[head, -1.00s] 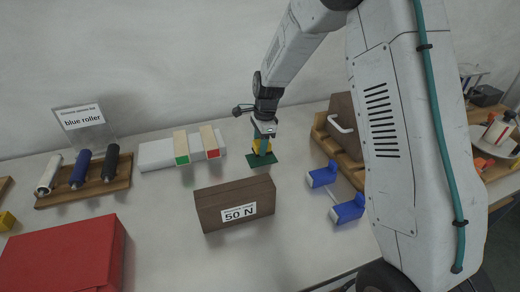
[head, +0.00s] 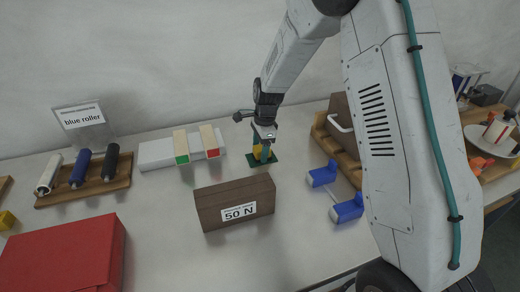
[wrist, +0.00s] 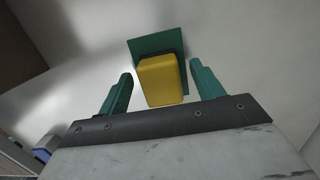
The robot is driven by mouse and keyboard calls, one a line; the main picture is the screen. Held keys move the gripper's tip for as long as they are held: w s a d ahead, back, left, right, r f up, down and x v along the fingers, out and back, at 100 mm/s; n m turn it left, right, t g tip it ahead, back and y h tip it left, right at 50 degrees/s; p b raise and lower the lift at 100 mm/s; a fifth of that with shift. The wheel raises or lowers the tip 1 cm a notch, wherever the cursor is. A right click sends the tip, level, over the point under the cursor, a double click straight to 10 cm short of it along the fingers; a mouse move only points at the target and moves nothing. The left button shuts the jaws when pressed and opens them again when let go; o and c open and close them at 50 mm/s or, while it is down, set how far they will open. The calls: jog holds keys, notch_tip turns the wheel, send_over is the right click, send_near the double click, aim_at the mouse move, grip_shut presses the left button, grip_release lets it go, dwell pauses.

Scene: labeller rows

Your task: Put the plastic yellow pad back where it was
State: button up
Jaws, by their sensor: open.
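The yellow pad (wrist: 160,82) sits on a dark green square plate (wrist: 146,45) in the wrist view. In the head view the pad (head: 257,151) is partly hidden by my gripper, and the green plate (head: 262,160) shows around it on the table. My gripper (wrist: 157,85) is open, with one teal finger on each side of the pad and a gap on both sides. In the head view my gripper (head: 264,152) points down at the pad, behind the brown 50 N box.
The brown box labelled 50 N (head: 236,203) stands in front of the plate. Red- and green-ended blocks (head: 210,141) rest on a white slab to the left. Blue-ended pieces (head: 346,208) lie to the right. A red box (head: 62,255) is at front left.

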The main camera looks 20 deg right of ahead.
notch_tip(320, 180, up, 12)
jog(key=d, duration=0.2)
jog(key=s+r+n, duration=0.4)
jog(key=s+r, duration=0.3)
jog(key=s+r+n, duration=0.3)
jog(key=s+n, duration=0.4)
jog(key=s, duration=0.8)
jog(key=s+d+r+n+t+h, duration=0.1)
jog(key=s+r+n, duration=0.2)
jog(key=s+n, duration=0.4)
jog(key=shift+s+d, duration=0.25)
jog(key=shift+s, duration=4.25)
